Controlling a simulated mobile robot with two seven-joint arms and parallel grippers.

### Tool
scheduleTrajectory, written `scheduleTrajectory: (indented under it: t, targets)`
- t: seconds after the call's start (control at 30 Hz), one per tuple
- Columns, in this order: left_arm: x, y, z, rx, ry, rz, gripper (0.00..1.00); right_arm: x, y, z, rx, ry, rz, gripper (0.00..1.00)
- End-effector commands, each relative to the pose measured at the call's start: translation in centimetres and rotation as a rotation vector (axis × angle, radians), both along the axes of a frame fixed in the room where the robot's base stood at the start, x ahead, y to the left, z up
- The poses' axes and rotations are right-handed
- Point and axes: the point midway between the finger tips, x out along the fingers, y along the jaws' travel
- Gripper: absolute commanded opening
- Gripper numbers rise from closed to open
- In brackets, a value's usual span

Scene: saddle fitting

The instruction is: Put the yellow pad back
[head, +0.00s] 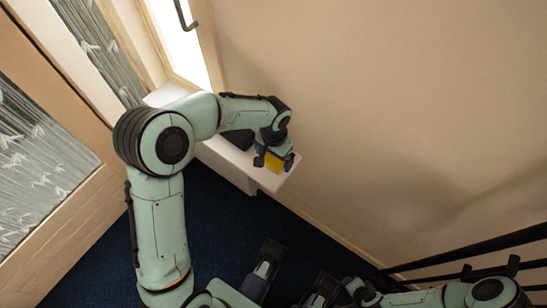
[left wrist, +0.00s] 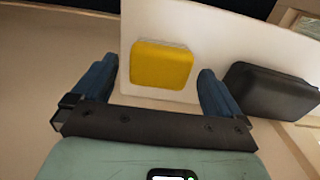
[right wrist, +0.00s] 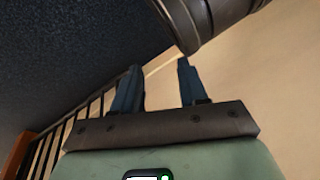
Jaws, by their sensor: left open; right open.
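The yellow pad (left wrist: 162,66) lies on a white ledge (left wrist: 228,26), near the ledge's end. In the head view the pad (head: 275,163) shows partly between the fingers of my left gripper (head: 274,159). In the left wrist view my left gripper (left wrist: 158,80) is open, with one finger to each side of the pad and a gap on both sides. Whether the fingertips reach down to the pad's height I cannot tell. My right gripper (right wrist: 158,85) is open and empty, away from the ledge.
A black box-like object (left wrist: 270,92) sits on the ledge beside the pad. The wall (head: 400,100) rises right behind the ledge. A dark railing (head: 470,246) stands at the lower right. Dark blue carpet (head: 222,225) lies below.

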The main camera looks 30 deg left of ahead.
Motion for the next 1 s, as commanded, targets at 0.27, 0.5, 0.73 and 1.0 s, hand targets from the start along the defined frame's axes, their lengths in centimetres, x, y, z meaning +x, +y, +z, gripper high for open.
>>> scheduleTrajectory:
  t: [0.27,0.5,0.73,1.0]
  targets:
    - [0.1,0.0,6.6,0.0,-0.006,-0.001,1.0,0.9,0.9,3.0,0.013,-0.041,0.016,0.43]
    - [0.0,0.0,9.6,0.0,-0.002,0.001,1.0,-0.6,1.7,3.7,0.031,-0.001,0.03,0.43]
    - [0.0,0.0,10.1,0.0,0.0,0.0,1.0,-0.9,1.8,3.8,0.036,0.009,0.033,0.43]
    - [0.0,0.0,10.0,0.0,0.0,0.0,1.0,-0.9,1.8,3.7,0.036,0.009,0.033,0.43]
